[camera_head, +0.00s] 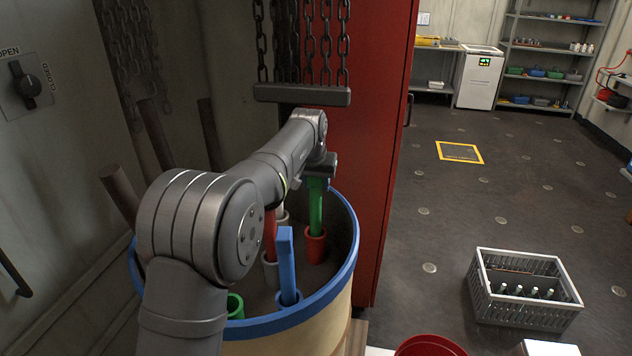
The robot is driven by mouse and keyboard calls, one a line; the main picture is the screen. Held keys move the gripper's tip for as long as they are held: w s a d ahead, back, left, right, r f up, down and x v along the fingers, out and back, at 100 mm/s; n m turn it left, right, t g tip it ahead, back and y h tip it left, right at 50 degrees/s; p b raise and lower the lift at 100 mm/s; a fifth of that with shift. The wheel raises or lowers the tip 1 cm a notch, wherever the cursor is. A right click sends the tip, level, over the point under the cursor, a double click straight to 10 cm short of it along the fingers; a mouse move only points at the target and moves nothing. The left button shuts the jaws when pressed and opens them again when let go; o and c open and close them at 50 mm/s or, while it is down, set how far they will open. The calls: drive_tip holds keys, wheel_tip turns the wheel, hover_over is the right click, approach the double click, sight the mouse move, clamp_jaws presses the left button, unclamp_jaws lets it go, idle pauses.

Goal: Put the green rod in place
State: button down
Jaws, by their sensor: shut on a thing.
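The green rod (316,207) stands upright in the drum on the right side, with its lower end at the mouth of a red cup (315,246); it looks to be inside the cup. My gripper (318,176) is shut on the rod's top end; its fingers are small and partly dark in this view. A green cup (235,304) sits at the drum's front left, partly hidden by my arm, and no rod shows in it. A blue rod (286,262) stands in a blue cup (289,298). A red rod (270,236) stands in a pale cup (270,266).
The drum's blue rim (346,262) surrounds the cups. A pale rod (280,210) stands behind the red one. Chains and a grey bar (301,95) hang behind my arm, near a red cabinet (365,150). A grey crate (522,290) with bottles stands on the floor.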

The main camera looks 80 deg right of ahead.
drive_tip(key=c, duration=0.8)
unclamp_jaws()
drive_tip(key=shift+c, duration=0.2)
drive_tip(key=v, duration=1.2)
drive_tip(key=shift+r, duration=0.2)
